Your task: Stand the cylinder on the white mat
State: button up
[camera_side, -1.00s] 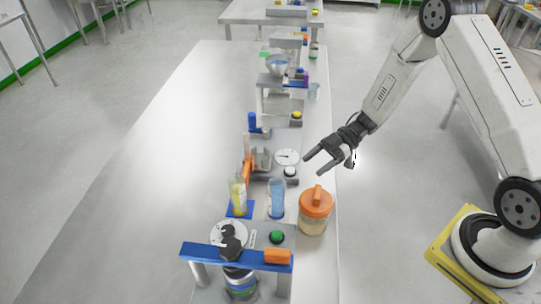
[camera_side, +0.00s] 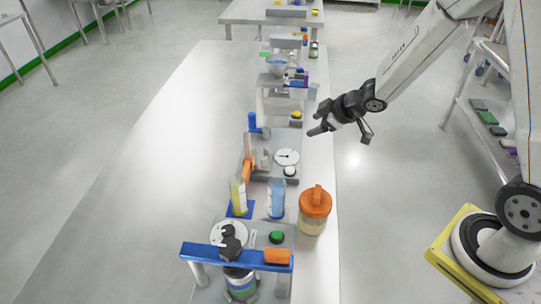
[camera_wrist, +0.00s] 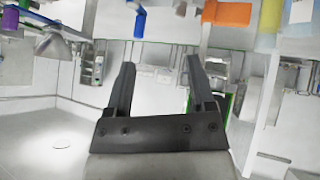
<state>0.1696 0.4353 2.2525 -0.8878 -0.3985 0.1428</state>
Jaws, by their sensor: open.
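A clear upright vessel with blue contents (camera_side: 277,198) stands at the middle of the bench in the side view. A slim vessel with yellow contents (camera_side: 238,196) stands left of it on a blue mat (camera_side: 240,213). I cannot tell which one is the cylinder. A white round disc (camera_side: 287,157) lies behind them with a dark mark on it; I cannot tell whether it is the white mat. My gripper (camera_side: 340,135) hangs in the air right of the disc, apart from everything. In the wrist view its two fingers (camera_wrist: 160,62) are spread with nothing between them.
An orange-lidded jar (camera_side: 314,212) stands at the bench's right edge. A blue-topped frame (camera_side: 237,257) is in front, with an orange block (camera_side: 277,256) on it. A blue upright piece (camera_side: 252,122) stands behind. The left half of the bench (camera_side: 150,170) is clear.

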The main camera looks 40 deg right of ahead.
jog(key=s+a+r+m+g+h, duration=0.2)
jog(key=s+m+g, duration=0.3)
jog(key=s, duration=1.1)
jog(key=shift+s+a+m+g, duration=0.15)
jog(key=shift+s+m+g, duration=0.25)
jog(key=shift+m, duration=0.8)
